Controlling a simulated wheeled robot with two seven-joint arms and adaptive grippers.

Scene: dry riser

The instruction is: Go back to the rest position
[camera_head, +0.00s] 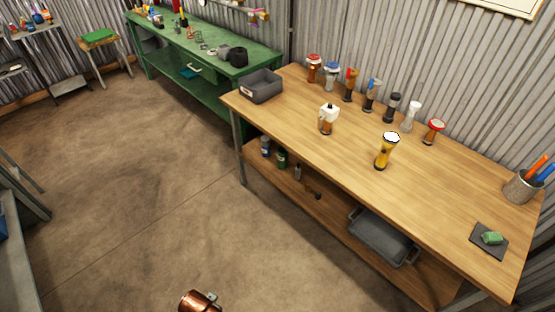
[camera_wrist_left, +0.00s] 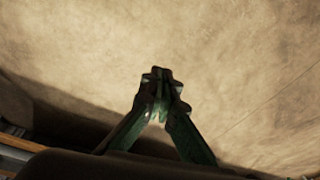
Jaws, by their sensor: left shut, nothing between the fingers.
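My left gripper (camera_wrist_left: 161,84) shows in the left wrist view, with its two green fingers meeting at the tips. It is shut and empty, and only bare brown floor shows beyond the fingertips. I cannot make out the left gripper in the head view. My right gripper is in neither view. The wooden workbench (camera_head: 345,165) stands on the right in the head view, with no gripper over it.
A green bench (camera_head: 205,50) stands behind. The floor (camera_head: 130,165) on the left is clear; grey furniture (camera_head: 15,190) borders it.

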